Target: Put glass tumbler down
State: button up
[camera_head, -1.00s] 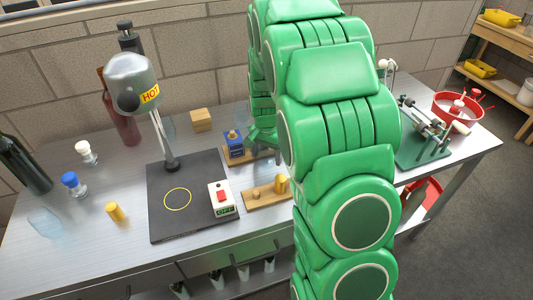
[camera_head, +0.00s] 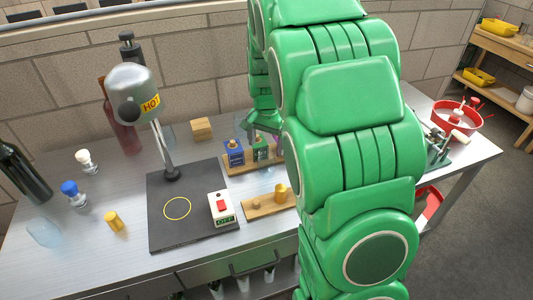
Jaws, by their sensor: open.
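My gripper (camera_head: 264,133) is open, over the back of the steel bench near a wooden rack, partly hidden by my own green arm. No tumbler shows between its fingers. A faint clear glass shape (camera_head: 44,232), which may be the tumbler, is at the bench's left front, away from my gripper. Another faint clear glass shape (camera_head: 169,131) is behind the heat lamp's stem; I cannot tell which of them is the tumbler.
The rack (camera_head: 233,168) holds a blue box (camera_head: 233,152) and a green item (camera_head: 260,149). A heat lamp (camera_head: 134,92) stands over a dark mat (camera_head: 165,228) with a switch box (camera_head: 221,208). A red bowl (camera_head: 456,118) is right.

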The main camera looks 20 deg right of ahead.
aim_at(266, 161)
jog(key=s+a+r+n, duration=0.2)
jog(key=s+r, duration=0.2)
jog(key=s, duration=0.4)
jog(key=s+a+r+n, duration=0.25)
jog(key=s+r, duration=0.25)
jog(key=s, duration=0.3)
jog(key=s+a+n, duration=0.1)
jog(key=s+n, duration=0.1)
jog(key=s, duration=0.8)
jog(key=s+a+n+g, duration=0.1)
jog(key=s+a+n, duration=0.1)
jog(key=s, duration=0.8)
jog(key=shift+s+a+r+g, duration=0.15)
jog(key=shift+s+g, duration=0.1)
jog(key=shift+g, duration=0.05)
jog(key=shift+o, duration=0.5)
jog(key=shift+s+n, duration=0.25)
jog(key=shift+s, duration=0.05)
jog(key=shift+w, duration=0.1)
